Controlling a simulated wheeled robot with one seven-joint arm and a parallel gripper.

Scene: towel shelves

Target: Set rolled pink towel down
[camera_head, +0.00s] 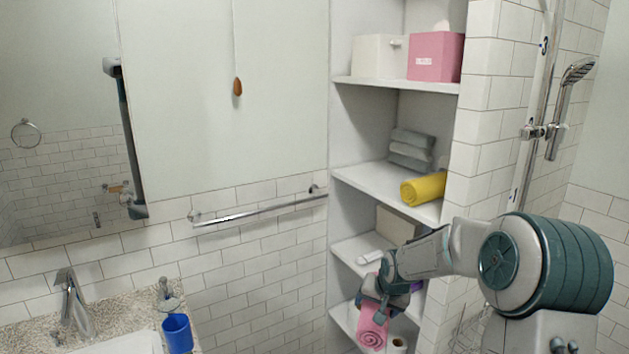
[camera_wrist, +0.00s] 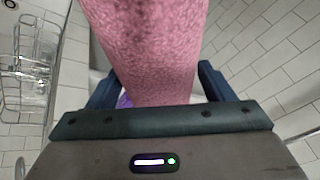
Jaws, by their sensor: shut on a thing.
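The rolled pink towel (camera_head: 373,326) is in my gripper (camera_head: 377,290), in front of the lower shelves in the head view. My gripper is shut on the towel, and the roll hangs below the fingers. In the wrist view the pink towel (camera_wrist: 150,50) fills the middle, between the two dark fingers (camera_wrist: 152,92). The lower shelf (camera_head: 346,318) is partly hidden behind the towel and my arm. I cannot tell whether the towel touches that shelf.
A yellow rolled towel (camera_head: 423,188) and folded grey towels (camera_head: 410,150) lie on a shelf above. A purple thing (camera_head: 416,286) shows behind my wrist. A towel bar (camera_head: 260,211) is on the left wall.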

